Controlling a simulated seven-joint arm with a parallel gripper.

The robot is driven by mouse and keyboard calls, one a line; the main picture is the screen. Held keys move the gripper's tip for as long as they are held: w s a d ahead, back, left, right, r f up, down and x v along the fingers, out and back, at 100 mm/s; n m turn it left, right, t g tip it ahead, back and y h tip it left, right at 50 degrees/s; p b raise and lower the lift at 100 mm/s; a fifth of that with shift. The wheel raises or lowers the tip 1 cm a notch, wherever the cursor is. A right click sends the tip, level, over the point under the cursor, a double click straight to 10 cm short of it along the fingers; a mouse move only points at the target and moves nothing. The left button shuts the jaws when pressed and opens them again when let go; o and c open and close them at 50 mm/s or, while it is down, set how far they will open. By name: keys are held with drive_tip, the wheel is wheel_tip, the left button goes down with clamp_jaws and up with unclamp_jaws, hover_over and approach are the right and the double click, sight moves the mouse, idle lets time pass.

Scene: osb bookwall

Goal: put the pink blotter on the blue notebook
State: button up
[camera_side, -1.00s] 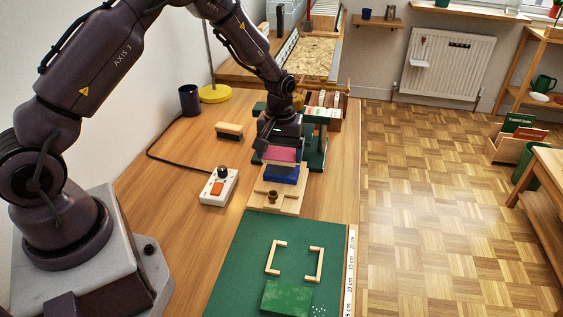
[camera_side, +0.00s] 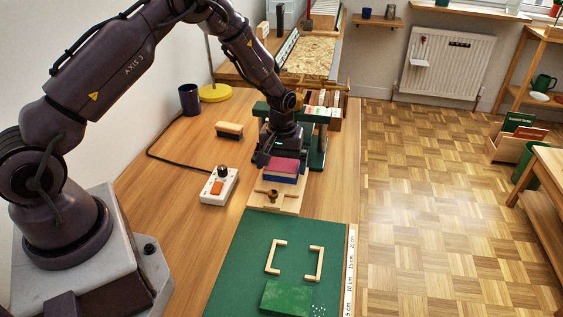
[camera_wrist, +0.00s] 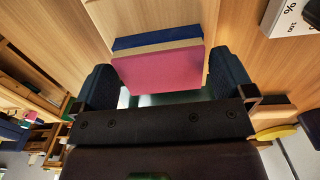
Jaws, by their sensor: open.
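The pink blotter (camera_side: 283,166) lies flat on top of the blue notebook (camera_side: 285,179), at the front of my gripper in the side view. In the wrist view the pink blotter (camera_wrist: 160,72) sits between the two fingers, with a pale layer and the blue notebook (camera_wrist: 150,38) showing beyond its edge. My gripper (camera_side: 281,162) is open around the blotter, with gaps beside it in the wrist view (camera_wrist: 162,85). The far side of the stack is hidden by my gripper.
A wooden board with a knob (camera_side: 272,197) lies in front of the stack. A green stand (camera_side: 318,142) is close behind my gripper. A white switch box (camera_side: 219,187) and a brush (camera_side: 229,130) are at left.

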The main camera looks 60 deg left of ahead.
wheel_tip(320, 180, up, 12)
drive_tip(key=r, duration=0.1)
wheel_tip(320, 180, up, 7)
drive_tip(key=m+t, duration=0.1)
drive_tip(key=m, duration=0.1)
hover_over(281, 166)
drive_tip(key=s+d, duration=0.2)
drive_tip(key=s, duration=0.1)
drive_tip(key=s+d+r+m+t, duration=0.2)
drive_tip(key=s+r, duration=0.3)
drive_tip(key=s, duration=0.5)
drive_tip(key=s+d+r+m+t, duration=0.2)
drive_tip(key=s+d+r+m, duration=0.2)
drive_tip(key=s, duration=0.7)
drive_tip(key=shift+s+d+r+m+t, duration=0.15)
drive_tip(key=shift+d+r+m+t, duration=0.25)
drive_tip(key=shift+r, duration=0.45)
drive_tip(key=shift+a, duration=0.1)
drive_tip(key=shift+c, duration=0.2)
